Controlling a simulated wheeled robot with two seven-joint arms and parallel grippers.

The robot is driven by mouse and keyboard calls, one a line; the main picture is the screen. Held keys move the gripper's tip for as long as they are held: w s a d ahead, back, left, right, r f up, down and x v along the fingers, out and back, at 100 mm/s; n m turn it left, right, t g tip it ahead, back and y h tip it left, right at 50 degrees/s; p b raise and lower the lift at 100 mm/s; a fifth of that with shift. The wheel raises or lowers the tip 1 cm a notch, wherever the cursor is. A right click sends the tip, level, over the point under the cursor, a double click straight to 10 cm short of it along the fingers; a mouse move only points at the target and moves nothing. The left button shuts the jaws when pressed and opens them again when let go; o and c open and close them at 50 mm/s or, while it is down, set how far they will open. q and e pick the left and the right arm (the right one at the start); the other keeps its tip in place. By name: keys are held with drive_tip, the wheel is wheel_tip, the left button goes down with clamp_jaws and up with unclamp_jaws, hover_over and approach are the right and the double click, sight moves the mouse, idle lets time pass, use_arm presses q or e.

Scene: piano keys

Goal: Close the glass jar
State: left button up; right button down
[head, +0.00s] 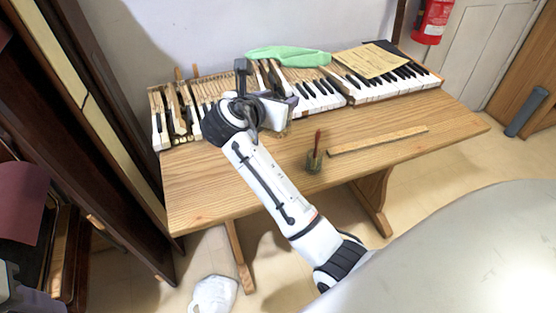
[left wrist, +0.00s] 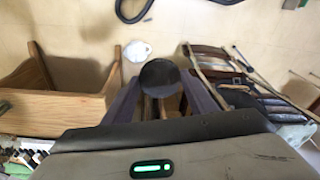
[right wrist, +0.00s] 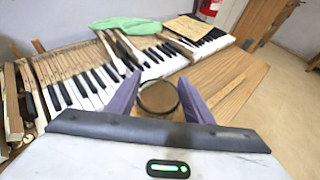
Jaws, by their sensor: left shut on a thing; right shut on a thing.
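In the right wrist view my right gripper (right wrist: 160,92) is shut on the glass jar (right wrist: 158,98); its round rim shows between the purple fingers. In the head view the right gripper (head: 278,108) is over the wooden table near the piano keys, and the jar is mostly hidden there. In the left wrist view my left gripper (left wrist: 161,92) is shut on a dark round disc that looks like the lid (left wrist: 160,74). The floor shows behind it, and lid and jar are apart. I cannot make out the left gripper in the head view.
The wooden table (head: 400,150) bears piano keys (head: 385,84), a green cloth (head: 288,56), a paper sheet (head: 370,60), a wooden strip (head: 378,140) and a small pot with a red-handled brush (head: 314,160). The table's front right is bare. A white object (head: 213,295) lies on the floor.

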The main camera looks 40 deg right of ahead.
drive_tip(key=shift+w+d+f, duration=0.1)
drive_tip(key=shift+w+d, duration=0.15)
use_arm(q)
drive_tip(key=shift+f+b, duration=0.35)
use_arm(e)
wheel_tip(320, 180, down, 6)
drive_tip(key=shift+f, duration=0.15)
use_arm(q)
drive_tip(key=shift+f, duration=0.25)
use_arm(e)
wheel_tip(320, 180, down, 3)
drive_tip(key=shift+f, duration=0.35)
drive_tip(key=c, duration=0.9)
unclamp_jaws()
drive_tip(key=shift+f, duration=0.2)
